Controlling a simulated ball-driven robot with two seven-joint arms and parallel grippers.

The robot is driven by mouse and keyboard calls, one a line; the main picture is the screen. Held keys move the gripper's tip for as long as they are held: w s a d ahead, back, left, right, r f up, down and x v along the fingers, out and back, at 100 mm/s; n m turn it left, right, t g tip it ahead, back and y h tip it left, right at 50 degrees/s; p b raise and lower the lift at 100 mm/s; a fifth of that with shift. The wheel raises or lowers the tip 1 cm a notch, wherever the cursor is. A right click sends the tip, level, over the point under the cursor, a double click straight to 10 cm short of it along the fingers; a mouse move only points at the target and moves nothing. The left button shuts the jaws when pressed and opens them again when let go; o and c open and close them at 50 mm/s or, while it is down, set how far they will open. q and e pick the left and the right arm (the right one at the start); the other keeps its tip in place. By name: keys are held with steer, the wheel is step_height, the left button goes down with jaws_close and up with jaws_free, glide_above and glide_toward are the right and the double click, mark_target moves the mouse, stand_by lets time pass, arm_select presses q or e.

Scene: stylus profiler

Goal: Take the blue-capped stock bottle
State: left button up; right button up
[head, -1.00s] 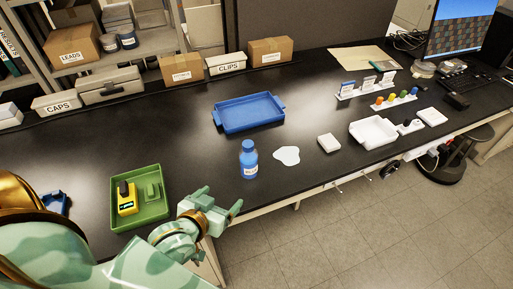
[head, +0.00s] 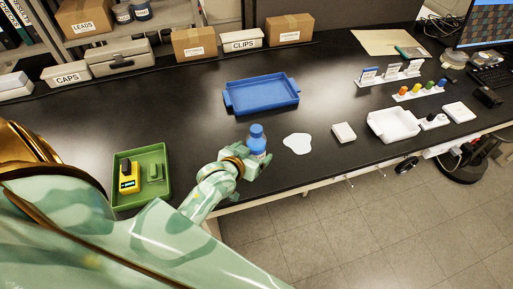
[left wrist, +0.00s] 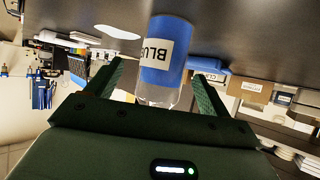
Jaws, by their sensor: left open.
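The blue-capped stock bottle (head: 257,140) stands upright on the black bench, left of a pale spill. In the head view my left gripper (head: 252,166) is right at the bottle and hides part of its lower body. In the left wrist view the bottle (left wrist: 163,62) appears upside down, with a white label on blue. There my left gripper (left wrist: 160,92) is open, with one finger on each side of the bottle's near end. I cannot tell whether either finger touches it. My right gripper is not in view.
A blue tray (head: 228,99) lies behind the bottle. A green tray (head: 118,199) with a yellow device (head: 129,177) is at the left. The pale spill (head: 298,143), a white block (head: 344,132) and a white tray (head: 374,127) lie to the right. The bench's front edge is close.

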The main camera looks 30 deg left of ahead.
arm_select(q)
steer(key=x, duration=0.4)
steer(key=shift+w+a+f+b, duration=0.15)
steer(key=shift+a+f+b, duration=0.1)
steer(key=shift+b, duration=0.15)
steer(key=shift+r, duration=0.15)
steer(key=c, duration=1.2)
